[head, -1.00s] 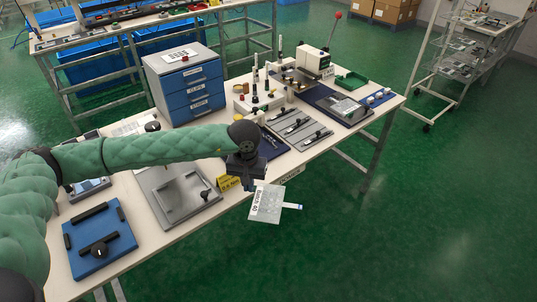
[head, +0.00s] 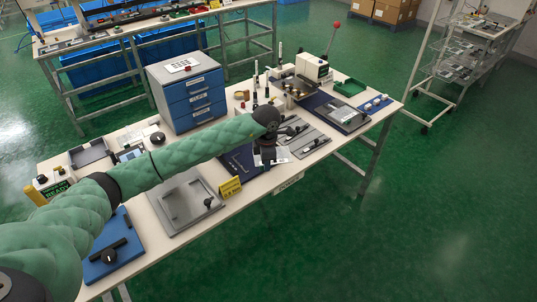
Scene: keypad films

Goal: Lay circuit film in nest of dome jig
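My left gripper (head: 266,158) points down over the middle of the front table, above the gap between a dark blue mat and a grey plate with black clamps (head: 304,139). It appears shut on the circuit film (head: 274,156), a pale sheet mostly hidden behind the gripper and wrist. I cannot tell whether the film touches anything below. A grey plate with raised rails and a black knob (head: 172,220) lies to the left. A blue plate with a black knob (head: 122,262) lies further left, partly behind my arm. I cannot tell which fixture is the dome jig. My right gripper is not in view.
A blue drawer cabinet (head: 190,100) stands behind my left arm. A yellow sign (head: 230,188) stands near the table's front edge. A lever press (head: 315,67) and a green tray (head: 349,87) are at the back right. White-capped bottles stand behind the gripper.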

